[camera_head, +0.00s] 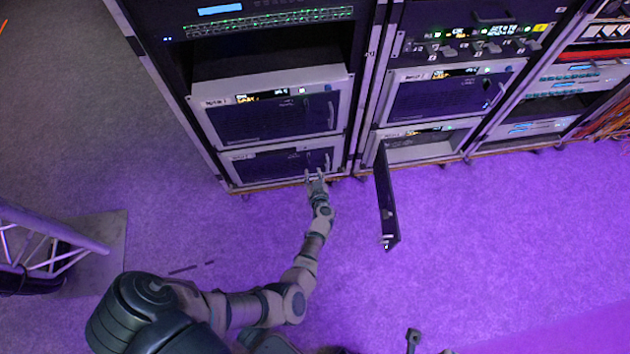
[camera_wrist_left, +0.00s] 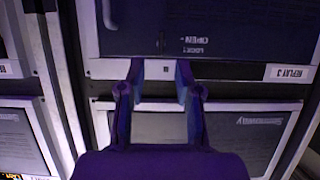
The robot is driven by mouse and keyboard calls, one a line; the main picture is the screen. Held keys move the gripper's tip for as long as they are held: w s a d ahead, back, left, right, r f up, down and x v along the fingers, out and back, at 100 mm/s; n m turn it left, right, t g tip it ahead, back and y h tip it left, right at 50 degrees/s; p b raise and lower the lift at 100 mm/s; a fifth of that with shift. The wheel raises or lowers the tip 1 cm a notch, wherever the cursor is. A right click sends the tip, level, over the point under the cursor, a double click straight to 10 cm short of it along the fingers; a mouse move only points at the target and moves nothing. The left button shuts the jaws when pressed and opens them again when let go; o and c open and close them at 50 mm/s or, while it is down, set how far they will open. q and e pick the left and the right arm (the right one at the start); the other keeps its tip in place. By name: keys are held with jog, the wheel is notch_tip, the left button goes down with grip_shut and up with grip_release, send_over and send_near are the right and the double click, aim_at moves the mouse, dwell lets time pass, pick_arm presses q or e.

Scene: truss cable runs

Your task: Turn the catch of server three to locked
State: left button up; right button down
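Server three is the lower server (camera_head: 280,163) in the left rack. In the left wrist view, which sees it upside down, its dark front panel (camera_wrist_left: 240,22) has a "REPLAY 3" label (camera_wrist_left: 287,72) and OPEN and LOCK markings (camera_wrist_left: 194,45). The catch itself is too dark there to tell how it is turned. My left gripper (camera_head: 316,176) is in front of this server's lower right part; in the wrist view its fingers (camera_wrist_left: 159,75) are apart with nothing between them. Contact cannot be told. A dark part at the bottom edge (camera_head: 413,340) may be my right gripper; its state is unclear.
A hinged door (camera_head: 387,200) stands open from the lower server of the middle rack, to the right of my left gripper. Another server (camera_head: 272,112) sits above server three. A truss (camera_head: 45,240) stands at the left.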

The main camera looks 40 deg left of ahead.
pick_arm(q)
jog(key=shift+v, duration=1.7)
